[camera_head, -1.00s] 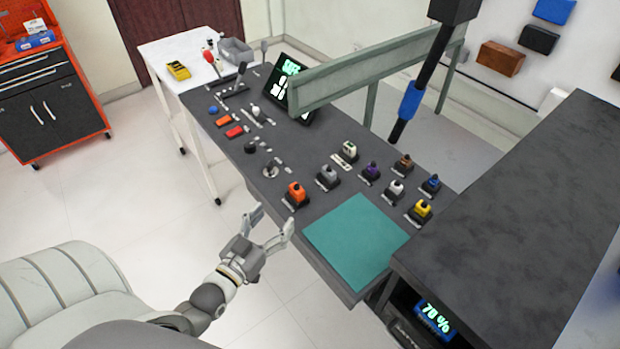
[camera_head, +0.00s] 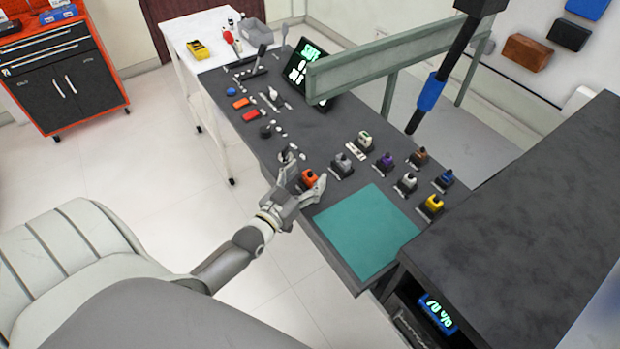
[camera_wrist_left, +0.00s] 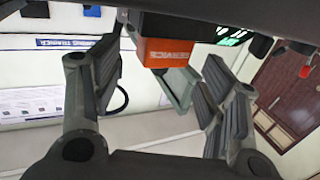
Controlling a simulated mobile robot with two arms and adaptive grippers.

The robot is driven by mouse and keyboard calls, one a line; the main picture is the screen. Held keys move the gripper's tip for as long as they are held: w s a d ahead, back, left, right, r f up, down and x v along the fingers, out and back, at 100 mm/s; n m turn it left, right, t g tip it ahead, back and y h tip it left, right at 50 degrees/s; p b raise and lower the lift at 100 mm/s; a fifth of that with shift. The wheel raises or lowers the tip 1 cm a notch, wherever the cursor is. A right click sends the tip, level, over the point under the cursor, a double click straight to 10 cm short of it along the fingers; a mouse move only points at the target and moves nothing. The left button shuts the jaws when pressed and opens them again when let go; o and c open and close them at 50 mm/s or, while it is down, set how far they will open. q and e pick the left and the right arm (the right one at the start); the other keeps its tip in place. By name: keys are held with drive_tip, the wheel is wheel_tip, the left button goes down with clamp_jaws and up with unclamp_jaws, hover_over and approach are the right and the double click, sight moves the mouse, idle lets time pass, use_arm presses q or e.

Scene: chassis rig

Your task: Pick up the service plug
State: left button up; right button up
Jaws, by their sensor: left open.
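An orange plug (camera_head: 309,177) sits on the near edge of the dark console. My right gripper is out of view.
Grey (camera_head: 342,165), purple (camera_head: 385,162), brown (camera_head: 418,157), white (camera_head: 407,182), blue (camera_head: 444,180) and yellow (camera_head: 432,205) plugs stand nearby on the console (camera_head: 330,128). A bare teal mat (camera_head: 366,232) lies in front. A green rail (camera_head: 390,62) crosses above.

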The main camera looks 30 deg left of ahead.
use_arm(q)
drive_tip(key=shift+w, duration=0.95)
drive_tip(key=shift+c, duration=0.7)
drive_tip(key=shift+w, duration=0.1)
drive_tip(key=c, duration=0.7)
drive_tip(key=shift+c, duration=1.3)
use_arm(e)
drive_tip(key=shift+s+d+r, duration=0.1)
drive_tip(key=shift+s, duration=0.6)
use_arm(q)
drive_tip(key=shift+r, duration=0.1)
